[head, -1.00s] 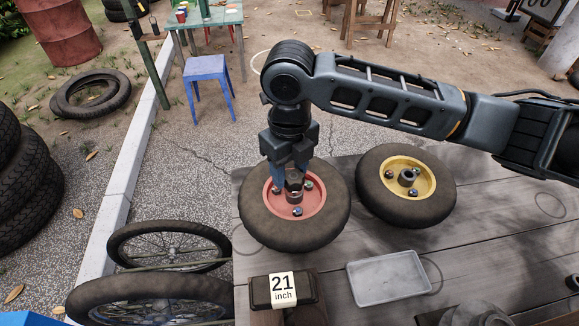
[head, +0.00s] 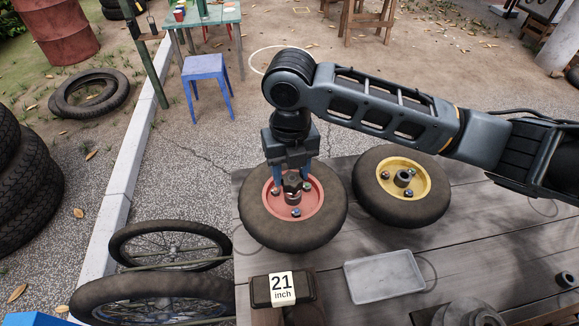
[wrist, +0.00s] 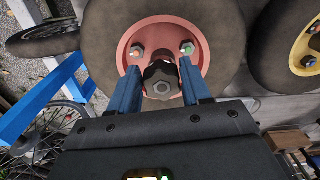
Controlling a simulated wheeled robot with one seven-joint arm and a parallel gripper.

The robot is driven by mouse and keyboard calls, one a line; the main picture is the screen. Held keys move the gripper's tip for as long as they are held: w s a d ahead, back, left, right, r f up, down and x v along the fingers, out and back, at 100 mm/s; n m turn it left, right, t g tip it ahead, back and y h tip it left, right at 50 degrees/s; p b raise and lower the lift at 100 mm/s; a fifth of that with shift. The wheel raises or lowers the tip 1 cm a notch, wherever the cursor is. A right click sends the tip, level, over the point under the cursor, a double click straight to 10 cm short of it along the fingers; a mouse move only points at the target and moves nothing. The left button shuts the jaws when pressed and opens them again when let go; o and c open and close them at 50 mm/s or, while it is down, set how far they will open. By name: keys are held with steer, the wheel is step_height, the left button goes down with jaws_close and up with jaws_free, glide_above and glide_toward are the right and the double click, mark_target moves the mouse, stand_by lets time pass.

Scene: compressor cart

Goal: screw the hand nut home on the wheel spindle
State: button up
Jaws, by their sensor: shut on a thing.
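The red-hubbed wheel (head: 260,225) lies flat on the grey plank top. The dark, lobed hand nut (head: 292,183) sits over the middle of its red hub (head: 312,205), at the spindle. In the wrist view the hand nut (wrist: 161,82) shows end-on, with a grey centre. My gripper (head: 291,178) points down over the hub, its blue fingers on either side of the nut. It is shut on the nut; the fingers also show in the wrist view (wrist: 160,74). The spindle thread under the nut is mostly hidden, so I cannot tell how far the nut sits on it.
A yellow-hubbed wheel (head: 369,207) lies close on the right. Hub bolts (head: 296,212) stand around the nut. Spoked wheels (head: 172,247) lie at the left.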

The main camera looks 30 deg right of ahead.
steer(key=shift+m+p, duration=0.45)
steer(key=shift+m, duration=0.25)
steer(key=shift+d+m, duration=0.15)
steer(key=shift+m, duration=0.25)
steer(key=shift+s+m+p, duration=0.15)
steer(key=shift+m+p, duration=0.5)
steer(key=shift+m, duration=0.55)
steer(key=shift+d+m+p, duration=0.15)
steer(key=shift+m+p, duration=0.4)
steer(key=shift+m, duration=0.55)
steer(key=shift+s, duration=0.1)
